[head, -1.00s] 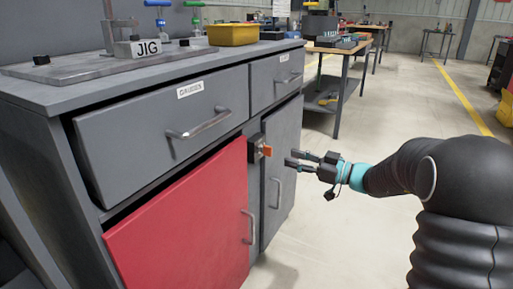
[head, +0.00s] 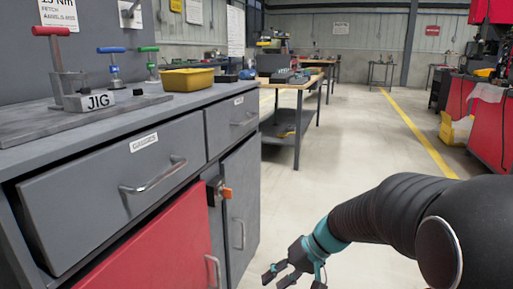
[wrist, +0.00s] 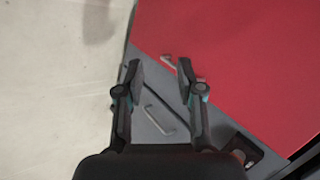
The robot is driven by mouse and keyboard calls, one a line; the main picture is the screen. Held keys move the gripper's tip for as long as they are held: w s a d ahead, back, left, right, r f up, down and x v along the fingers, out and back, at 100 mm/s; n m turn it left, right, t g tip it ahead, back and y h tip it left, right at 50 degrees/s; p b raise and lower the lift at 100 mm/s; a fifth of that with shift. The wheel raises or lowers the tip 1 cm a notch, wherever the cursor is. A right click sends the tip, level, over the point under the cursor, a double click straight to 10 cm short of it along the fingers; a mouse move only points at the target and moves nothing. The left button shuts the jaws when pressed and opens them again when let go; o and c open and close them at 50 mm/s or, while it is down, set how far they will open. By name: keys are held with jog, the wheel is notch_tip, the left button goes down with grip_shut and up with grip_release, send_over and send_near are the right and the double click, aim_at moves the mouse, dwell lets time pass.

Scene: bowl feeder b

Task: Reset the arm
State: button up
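My arm reaches in from the right in the head view, and my gripper (head: 290,276) hangs low over the floor, to the right of the grey cabinet. In the wrist view my gripper (wrist: 158,72) is open, its two fingers apart with nothing between them. The red cabinet door (wrist: 240,60) and a metal door handle (wrist: 160,119) lie beyond the fingers, and the gripper does not appear to touch them.
The workbench cabinet (head: 110,175) has a red lower door (head: 160,250), drawers and an orange latch (head: 226,193). On top are a JIG block (head: 98,100) and a yellow bin (head: 187,79). The floor (head: 350,150) to the right is clear. A red cabinet (head: 492,125) stands far right.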

jog(key=s+d+r+t+h+p, duration=0.2)
jog(key=s+d+r+h+p, duration=0.2)
jog(key=s+r, duration=0.4)
jog(key=s+d+r+m+t+h+p, duration=0.1)
jog(key=s+d+r+t+h+p, duration=0.2)
jog(key=s+d+r, duration=0.3)
jog(key=shift+s+d+r+h+p, duration=0.4)
jog(key=shift+s+r+p, duration=0.3)
jog(key=shift+s+r, duration=1.1)
